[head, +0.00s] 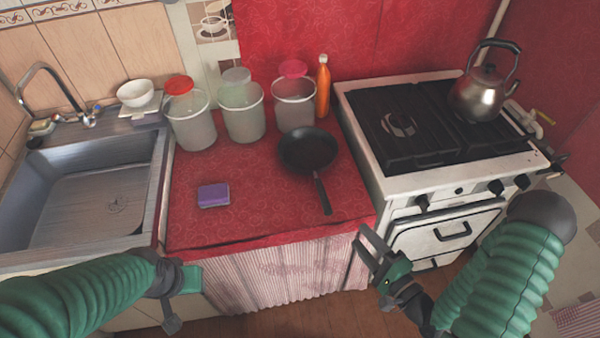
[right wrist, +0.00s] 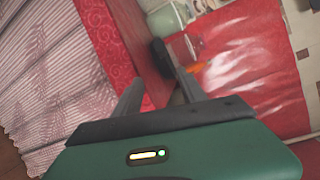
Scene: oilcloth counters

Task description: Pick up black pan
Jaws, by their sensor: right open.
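The black pan (head: 308,150) lies on the red oilcloth counter (head: 245,185), right of its middle. Its handle points toward the counter's front edge. My right gripper (head: 368,250) is open and empty, in front of the counter's front right corner, apart from the pan. In the right wrist view its two fingers (right wrist: 155,85) stand apart, and a dark piece of the pan (right wrist: 161,56) shows behind one finger. My left gripper (head: 185,300) is low in front of the counter on the left; its jaws are not clear.
Three lidded jars, the middle one (head: 242,112) among them, and an orange bottle (head: 323,88) stand behind the pan. A purple sponge (head: 213,195) lies to its left. The stove (head: 455,180) with a kettle (head: 483,92) is right, the sink (head: 90,200) left.

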